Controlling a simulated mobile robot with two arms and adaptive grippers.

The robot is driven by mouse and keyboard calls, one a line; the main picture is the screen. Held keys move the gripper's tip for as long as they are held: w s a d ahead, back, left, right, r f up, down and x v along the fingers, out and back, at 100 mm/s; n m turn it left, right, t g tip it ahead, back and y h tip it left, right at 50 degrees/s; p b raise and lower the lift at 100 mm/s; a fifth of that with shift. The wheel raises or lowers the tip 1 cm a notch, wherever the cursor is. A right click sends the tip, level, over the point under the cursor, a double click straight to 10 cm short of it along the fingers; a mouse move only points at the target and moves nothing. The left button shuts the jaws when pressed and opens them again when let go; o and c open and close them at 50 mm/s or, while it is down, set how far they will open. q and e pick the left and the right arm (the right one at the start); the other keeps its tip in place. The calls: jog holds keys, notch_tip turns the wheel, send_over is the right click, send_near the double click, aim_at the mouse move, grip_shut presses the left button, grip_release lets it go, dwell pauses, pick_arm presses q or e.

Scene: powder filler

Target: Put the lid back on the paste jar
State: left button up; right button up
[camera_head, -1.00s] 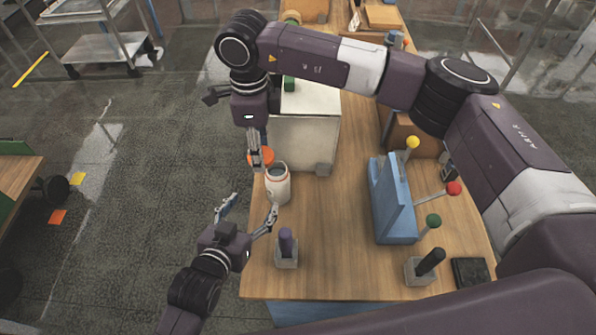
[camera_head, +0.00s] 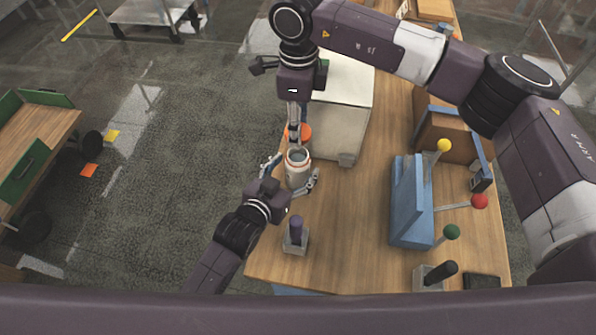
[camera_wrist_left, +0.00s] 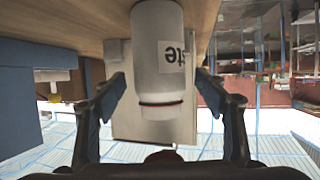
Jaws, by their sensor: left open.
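The paste jar (camera_head: 298,172) is white, upright and without its lid on the wooden table's left edge; I see into its open mouth. In the left wrist view the jar (camera_wrist_left: 160,65) appears upside down with its "paste" label. My left gripper (camera_head: 292,174) is open, one finger on each side of the jar, with gaps visible in the wrist view. The orange lid (camera_head: 304,131) is just behind the jar in the head view. My right gripper (camera_head: 294,130) points down with its fingers at the lid and appears shut on it; the fingers partly cover it.
A white box (camera_head: 340,110) stands close behind the jar. A purple-handled tool in a grey holder (camera_head: 296,238) is in front. A blue stand (camera_head: 410,205) with coloured knobs is to the right. The table between has free room.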

pick_arm(q)
jog(key=shift+x, duration=0.9)
pick_arm(e)
jog(key=shift+a, duration=0.1)
pick_arm(q)
jog(key=shift+w+d+f, duration=0.15)
jog(key=shift+w+d, duration=0.05)
jog(key=shift+w, duration=0.05)
jog(key=shift+a, duration=0.1)
jog(key=shift+c, duration=0.6)
jog(key=shift+s, duration=0.1)
jog(key=shift+c, duration=1.3)
jog(key=c, duration=1.4)
jog(key=shift+c, duration=0.2)
pick_arm(e)
jog(key=shift+f, duration=2.5)
jog(key=shift+f, duration=0.95)
